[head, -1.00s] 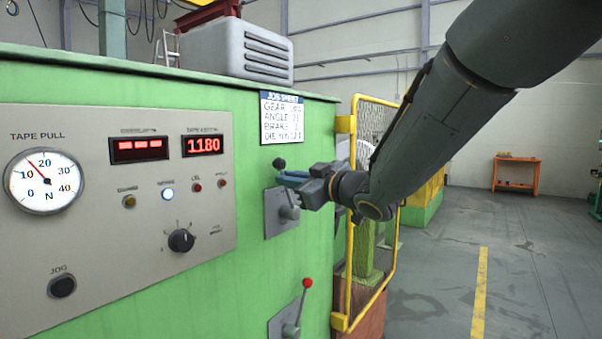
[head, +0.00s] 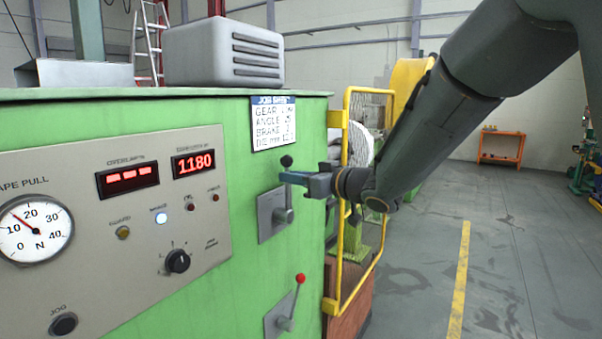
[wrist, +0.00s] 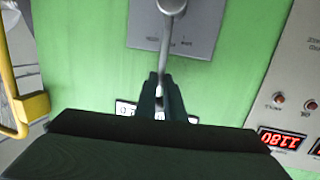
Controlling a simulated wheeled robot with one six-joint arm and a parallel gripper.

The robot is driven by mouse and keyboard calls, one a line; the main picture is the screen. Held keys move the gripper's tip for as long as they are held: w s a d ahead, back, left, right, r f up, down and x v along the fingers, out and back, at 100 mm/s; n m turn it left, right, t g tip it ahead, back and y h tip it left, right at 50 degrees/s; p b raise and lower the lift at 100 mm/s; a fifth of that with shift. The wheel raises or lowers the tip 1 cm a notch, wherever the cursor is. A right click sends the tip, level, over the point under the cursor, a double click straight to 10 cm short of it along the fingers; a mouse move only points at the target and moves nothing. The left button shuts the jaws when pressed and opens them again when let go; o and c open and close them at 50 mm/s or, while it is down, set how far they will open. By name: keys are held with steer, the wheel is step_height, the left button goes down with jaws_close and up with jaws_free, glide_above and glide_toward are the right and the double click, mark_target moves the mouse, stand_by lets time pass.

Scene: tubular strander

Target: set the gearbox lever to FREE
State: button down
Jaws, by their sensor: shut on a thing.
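The black-knobbed lever (head: 289,196) stands nearly upright on a grey plate (head: 268,222) on the green machine's side. Its black knob (head: 286,160) shows just above my gripper (head: 290,178). My gripper reaches in from the right and is shut on the lever's shaft below the knob. In the wrist view the shaft (wrist: 166,45) runs from the round hub (wrist: 172,5) down between my fingers (wrist: 159,95). The marks on the plate are too small to read. My gripper hides the knob in the wrist view.
A red-knobbed lever (head: 300,280) sits below on its own plate. A yellow guard frame (head: 334,306) stands just right of the levers, close to my arm. The job sheet (head: 273,123) hangs above. The instrument panel (head: 120,265) is at left. Open floor lies right.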

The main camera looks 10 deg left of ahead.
stand_by(0.3)
steer(key=c, duration=1.8)
jaws_free()
steer(key=shift+c, duration=0.2)
steer(key=b+v, duration=0.2)
steer(key=v, duration=0.5)
steer(key=shift+s+d, duration=0.2)
steer(key=shift+d, duration=0.1)
